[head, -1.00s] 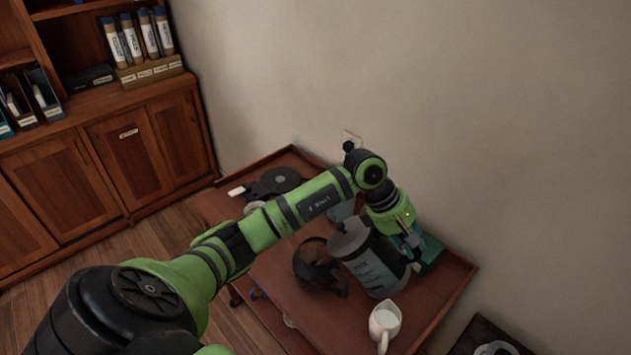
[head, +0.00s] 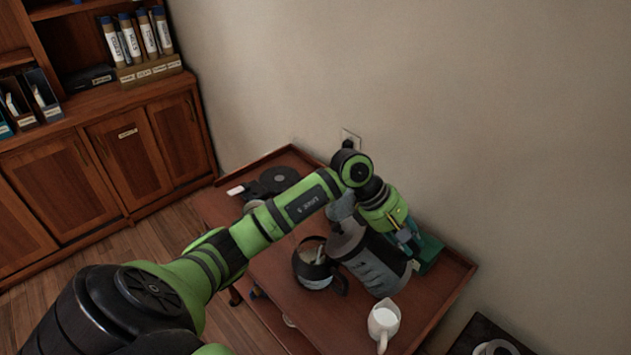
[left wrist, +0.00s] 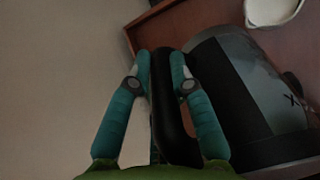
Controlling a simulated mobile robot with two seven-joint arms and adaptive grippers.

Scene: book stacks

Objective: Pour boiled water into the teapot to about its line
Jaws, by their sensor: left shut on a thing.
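The kettle (head: 376,262), grey and black, is tilted to the left above the tray table, its upper end close to the teapot. My left gripper (left wrist: 160,82) is shut on the kettle's black handle (left wrist: 168,120); the kettle's grey side also shows in the left wrist view (left wrist: 262,80). The teapot (head: 315,278) is dark, with an open top and a handle on its right, and stands on the table just left of the kettle. Something pale shows in its opening. The water level and the line are too small to make out. My right gripper is not in view.
A white pitcher (head: 384,319) stands at the front of the wooden table (head: 330,325). A black round item (head: 277,181) lies at the back left. A green object (head: 430,254) is right of the kettle. The wall is close behind.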

